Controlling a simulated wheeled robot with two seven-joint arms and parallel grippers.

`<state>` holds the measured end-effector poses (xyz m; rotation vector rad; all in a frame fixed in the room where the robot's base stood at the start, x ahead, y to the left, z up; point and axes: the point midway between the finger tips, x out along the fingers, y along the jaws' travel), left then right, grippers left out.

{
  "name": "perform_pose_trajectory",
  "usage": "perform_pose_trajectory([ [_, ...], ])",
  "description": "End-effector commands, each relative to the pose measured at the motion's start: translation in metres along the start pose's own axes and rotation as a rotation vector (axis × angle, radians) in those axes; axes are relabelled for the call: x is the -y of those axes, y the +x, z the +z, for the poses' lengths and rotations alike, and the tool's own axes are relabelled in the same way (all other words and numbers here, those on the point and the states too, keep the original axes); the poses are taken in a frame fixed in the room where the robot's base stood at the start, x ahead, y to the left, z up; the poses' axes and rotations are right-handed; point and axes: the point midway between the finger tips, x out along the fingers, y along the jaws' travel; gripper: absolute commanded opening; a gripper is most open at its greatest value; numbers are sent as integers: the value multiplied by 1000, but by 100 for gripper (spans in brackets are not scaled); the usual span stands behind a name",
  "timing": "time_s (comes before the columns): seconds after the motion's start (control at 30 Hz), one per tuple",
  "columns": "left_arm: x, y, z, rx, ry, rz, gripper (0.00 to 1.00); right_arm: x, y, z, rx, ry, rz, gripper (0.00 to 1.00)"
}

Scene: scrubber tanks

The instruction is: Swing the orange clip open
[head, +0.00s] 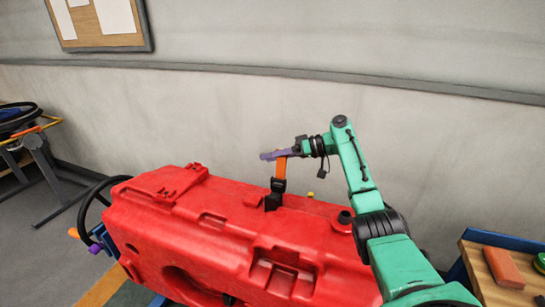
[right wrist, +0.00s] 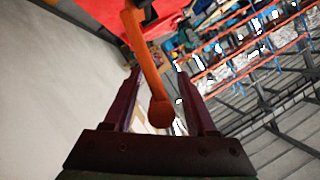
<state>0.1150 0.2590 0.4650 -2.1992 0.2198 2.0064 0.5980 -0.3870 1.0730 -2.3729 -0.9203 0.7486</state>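The orange clip (head: 281,167) stands up from a black mount on top of the red tank (head: 215,225), near the tank's wall-side edge. My right gripper (head: 268,156) reaches in from the right, with its purple fingers level with the clip's upper end. In the right wrist view the orange clip (right wrist: 148,65) runs lengthwise between the two fingers of the right gripper (right wrist: 158,82). Its rounded end lies near the palm. The fingers are apart, with gaps visible beside the clip, and I cannot tell whether either touches it. My left gripper is not in view.
A grey wall (head: 240,110) rises close behind the tank. A small yellow knob (head: 311,195) and a dark round port (head: 345,217) lie right of the clip. A wooden-topped bench (head: 480,262) with an orange block (head: 503,267) stands at the right. Open floor shows at left.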

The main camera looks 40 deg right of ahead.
Motion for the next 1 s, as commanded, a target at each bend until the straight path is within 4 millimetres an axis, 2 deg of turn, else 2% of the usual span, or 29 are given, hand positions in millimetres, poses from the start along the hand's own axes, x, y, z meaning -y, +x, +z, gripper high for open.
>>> perform_pose_trajectory([
  [0.27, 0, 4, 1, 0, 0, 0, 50, 0, -8, -2, -6, -4, 1, 57],
  [0.37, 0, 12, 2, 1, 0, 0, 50, -2, -27, 0, -7, -4, 4, 57],
  [0.57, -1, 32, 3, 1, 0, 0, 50, -3, -87, 1, -8, -3, 3, 57],
  [0.7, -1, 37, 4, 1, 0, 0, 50, -1, -124, -1, -7, -1, 1, 57],
  [0.83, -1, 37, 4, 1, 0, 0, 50, -1, -142, -1, -4, 0, 0, 57],
  [1.0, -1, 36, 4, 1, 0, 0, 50, 0, -147, 0, -2, 0, -1, 57],
])
